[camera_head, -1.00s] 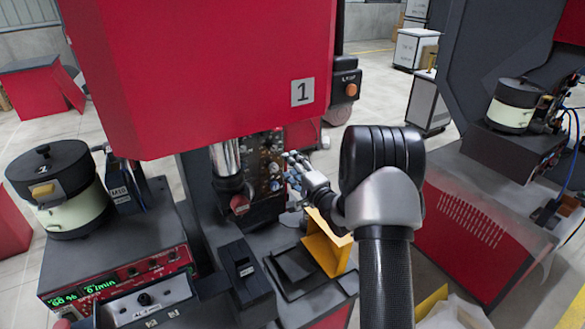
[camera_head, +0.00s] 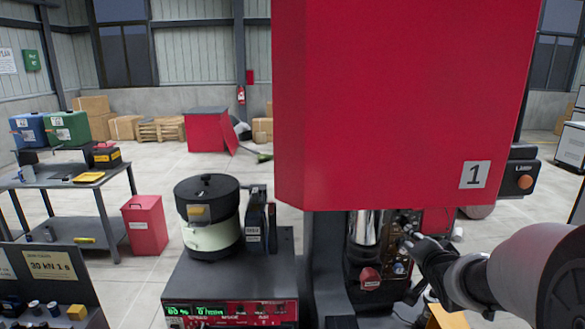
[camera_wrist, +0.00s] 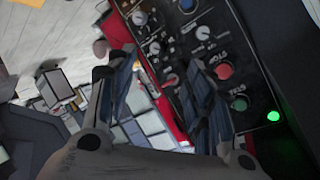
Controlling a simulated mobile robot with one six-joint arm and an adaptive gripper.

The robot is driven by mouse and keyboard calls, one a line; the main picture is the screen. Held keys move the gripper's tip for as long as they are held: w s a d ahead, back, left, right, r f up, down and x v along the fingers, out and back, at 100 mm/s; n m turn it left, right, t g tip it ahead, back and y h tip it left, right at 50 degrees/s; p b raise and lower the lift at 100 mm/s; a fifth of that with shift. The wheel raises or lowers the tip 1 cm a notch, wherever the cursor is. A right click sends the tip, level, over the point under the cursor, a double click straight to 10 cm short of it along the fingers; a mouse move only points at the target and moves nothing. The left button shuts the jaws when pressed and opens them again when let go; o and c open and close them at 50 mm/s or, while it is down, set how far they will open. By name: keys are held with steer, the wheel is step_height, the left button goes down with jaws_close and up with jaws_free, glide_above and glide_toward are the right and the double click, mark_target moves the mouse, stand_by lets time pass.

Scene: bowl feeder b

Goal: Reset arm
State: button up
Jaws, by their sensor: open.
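My arm reaches in from the right in the head view, and my gripper (camera_head: 412,243) is beside the control panel of the red press marked 1 (camera_head: 390,110). The wrist view shows the two fingers of my gripper (camera_wrist: 162,78) spread apart with nothing between them. Behind them is the black control panel (camera_wrist: 196,40) with knobs, a red button (camera_wrist: 224,71) and a lit green lamp (camera_wrist: 273,116). I cannot tell whether a finger touches the panel.
A bowl feeder (camera_head: 208,232) stands left of the press, above a red control box (camera_head: 232,312) with green digits. A table (camera_head: 75,180) with cases and a red bin (camera_head: 145,225) are farther left. The floor (camera_head: 175,165) behind is mostly clear.

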steer(key=s+a+f+n+g+b, duration=0.1)
steer(key=s+a, duration=0.4)
steer(key=s, duration=0.7)
steer(key=s+a+f+n+g+y+b, duration=0.1)
steer(key=s+a+f+n+g, duration=0.2)
steer(key=s, duration=0.8)
steer(key=s+a+f+n+g+y+b, duration=0.1)
steer(key=s+a+f+n+g, duration=0.1)
steer(key=s+a+n+g, duration=0.2)
steer(key=s+a+n, duration=0.3)
steer(key=s, duration=0.5)
steer(key=shift+s+a+b, duration=0.35)
steer(key=shift+b, duration=0.05)
